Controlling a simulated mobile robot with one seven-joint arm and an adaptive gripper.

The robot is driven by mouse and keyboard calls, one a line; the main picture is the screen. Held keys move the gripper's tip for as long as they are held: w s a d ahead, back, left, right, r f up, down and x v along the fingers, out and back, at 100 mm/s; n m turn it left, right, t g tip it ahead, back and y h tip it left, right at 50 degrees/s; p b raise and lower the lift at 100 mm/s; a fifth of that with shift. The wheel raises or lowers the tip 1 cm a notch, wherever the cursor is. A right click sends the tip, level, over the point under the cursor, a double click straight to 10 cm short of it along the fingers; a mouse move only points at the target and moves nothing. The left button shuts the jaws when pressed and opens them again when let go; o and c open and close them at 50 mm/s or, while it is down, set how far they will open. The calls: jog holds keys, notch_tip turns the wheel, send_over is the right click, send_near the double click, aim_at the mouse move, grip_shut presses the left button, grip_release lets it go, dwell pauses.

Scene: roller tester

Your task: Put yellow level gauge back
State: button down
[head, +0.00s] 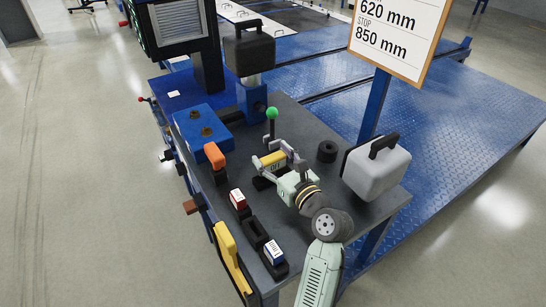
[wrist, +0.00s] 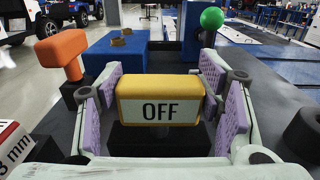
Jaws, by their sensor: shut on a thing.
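The yellow level gauge (wrist: 158,88) is a yellow block with a white face reading "OFF". It sits between the purple-padded fingers of my gripper (wrist: 160,105), which is shut on it. In the head view the gauge (head: 272,158) is near the middle of the dark bench, with my gripper (head: 280,166) around it. A black part (wrist: 155,140) shows below the gauge; whether they touch is unclear. An empty black holder (head: 255,232) stands on the near bench, between the holders of a red-and-white gauge (head: 238,200) and a blue-and-white gauge (head: 273,252).
An orange-topped handle (head: 214,155), a blue box (head: 203,128) and a green-knobbed lever (head: 272,114) stand left and behind. A black ring (head: 327,151) and a grey case (head: 377,168) are on the right. A yellow frame (head: 230,258) hangs at the bench's left edge.

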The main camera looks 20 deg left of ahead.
jog(key=shift+c, duration=2.3)
grip_release()
jog(key=b+v, duration=0.3)
jog(key=v, duration=0.9)
jog(key=shift+s, duration=0.1)
